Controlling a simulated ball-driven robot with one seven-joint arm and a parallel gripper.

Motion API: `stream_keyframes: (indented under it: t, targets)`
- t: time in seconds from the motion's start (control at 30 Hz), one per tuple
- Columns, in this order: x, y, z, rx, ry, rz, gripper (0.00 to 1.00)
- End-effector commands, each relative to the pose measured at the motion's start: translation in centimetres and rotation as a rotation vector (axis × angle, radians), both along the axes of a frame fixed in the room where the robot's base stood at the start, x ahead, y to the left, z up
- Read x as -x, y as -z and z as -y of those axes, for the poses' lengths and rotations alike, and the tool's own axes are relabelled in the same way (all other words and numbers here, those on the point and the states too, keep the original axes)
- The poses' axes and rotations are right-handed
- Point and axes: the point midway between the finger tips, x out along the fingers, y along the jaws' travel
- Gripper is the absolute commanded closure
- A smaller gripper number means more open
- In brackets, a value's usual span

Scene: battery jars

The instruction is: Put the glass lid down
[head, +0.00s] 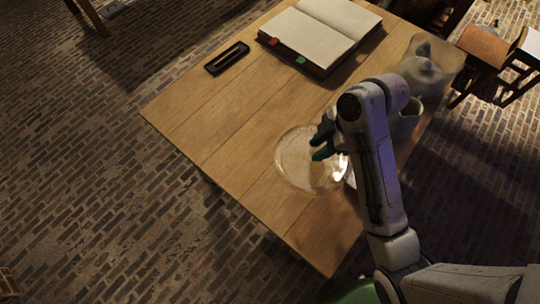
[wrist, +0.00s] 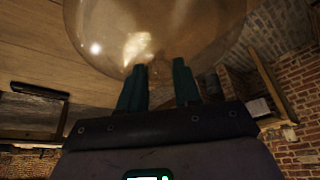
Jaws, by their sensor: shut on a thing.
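The glass lid (head: 297,172) is a clear round disc over the front part of the wooden table in the head view. In the wrist view the lid (wrist: 150,28) fills the top, just beyond my fingers. My gripper (head: 321,145) has dark green fingers and is shut on the glass lid near its upper right edge. The wrist view shows the two fingers (wrist: 158,82) at the lid's near side, a small gap between them. I cannot tell whether the lid touches the table.
The wooden table (head: 215,125) is clear to the left of the lid. An open book (head: 320,32) and a dark narrow tray (head: 227,58) lie at the back. A glass jar (head: 428,72) and a grey vessel (head: 405,122) stand at the right, behind my arm.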

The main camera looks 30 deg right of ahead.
Motion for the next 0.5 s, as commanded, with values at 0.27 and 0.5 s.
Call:
stream_keyframes:
  t: [0.27,0.5]
  targets:
    - [-5.0,2.6,-3.9,-0.001,-0.004,0.000,1.00]
    - [-8.3,6.4,-6.3,-0.001,0.000,0.000,1.00]
